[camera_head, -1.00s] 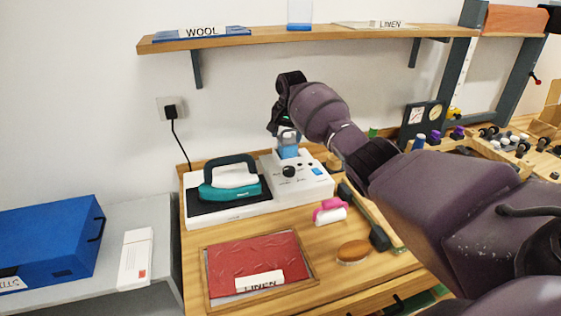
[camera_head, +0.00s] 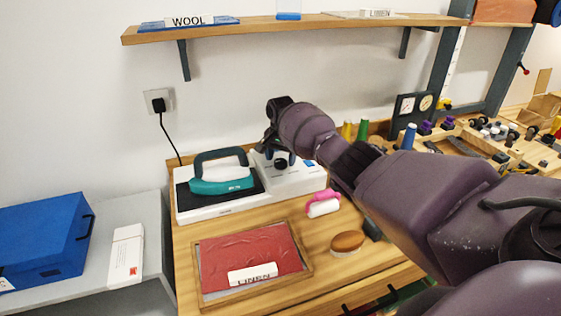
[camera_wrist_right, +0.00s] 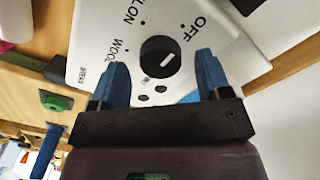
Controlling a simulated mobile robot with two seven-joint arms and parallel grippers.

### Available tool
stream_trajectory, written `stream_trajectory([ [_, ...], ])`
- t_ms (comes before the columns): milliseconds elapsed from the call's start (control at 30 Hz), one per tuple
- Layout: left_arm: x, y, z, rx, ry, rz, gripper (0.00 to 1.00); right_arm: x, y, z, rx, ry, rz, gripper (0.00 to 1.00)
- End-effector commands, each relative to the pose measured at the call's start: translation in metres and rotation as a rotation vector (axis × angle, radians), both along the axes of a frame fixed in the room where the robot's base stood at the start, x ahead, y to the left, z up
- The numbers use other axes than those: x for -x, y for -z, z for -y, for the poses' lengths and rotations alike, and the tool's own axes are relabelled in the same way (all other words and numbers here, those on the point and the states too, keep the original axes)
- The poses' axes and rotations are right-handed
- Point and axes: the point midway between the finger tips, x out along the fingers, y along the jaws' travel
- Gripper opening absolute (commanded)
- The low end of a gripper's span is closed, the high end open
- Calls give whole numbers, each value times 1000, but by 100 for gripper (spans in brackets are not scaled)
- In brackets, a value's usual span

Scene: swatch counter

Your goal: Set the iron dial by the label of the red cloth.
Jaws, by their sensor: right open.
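The red cloth (camera_head: 250,252) lies in a wooden frame at the counter's front; its white label (camera_head: 252,274) reads LINEN. The teal iron (camera_head: 222,180) rests on the black pad of a white station (camera_head: 300,183). The dial's white mark leans toward OFF. My right gripper (camera_wrist_right: 162,76) is open, its blue fingers on either side of the dial; I cannot tell if they touch it. My left gripper is not in view.
A pink-and-white roller (camera_head: 322,204) and a brown brush (camera_head: 347,242) lie right of the cloth. A blue box (camera_head: 45,240) and a white card (camera_head: 126,255) are on the grey table at left. A shelf (camera_head: 300,27) hangs above. My right arm covers the right side.

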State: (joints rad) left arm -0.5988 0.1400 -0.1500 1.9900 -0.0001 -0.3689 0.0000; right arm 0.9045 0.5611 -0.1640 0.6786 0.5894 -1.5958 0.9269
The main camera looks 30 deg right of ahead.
Motion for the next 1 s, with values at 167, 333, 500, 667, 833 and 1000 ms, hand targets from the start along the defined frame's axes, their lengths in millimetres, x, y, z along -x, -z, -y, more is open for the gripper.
stream_trajectory([
  [167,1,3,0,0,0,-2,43,0,10,0,1,0,-1,71],
  [333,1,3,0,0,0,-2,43,0,11,0,0,-1,1,71],
  [500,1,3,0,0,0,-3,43,0,11,0,0,-1,1,65],
  [667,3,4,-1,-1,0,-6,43,0,11,0,0,-1,1,40],
  [833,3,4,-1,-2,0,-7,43,0,11,0,0,-1,1,22],
  [1000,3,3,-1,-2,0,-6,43,0,11,0,-1,-18,1,22],
])
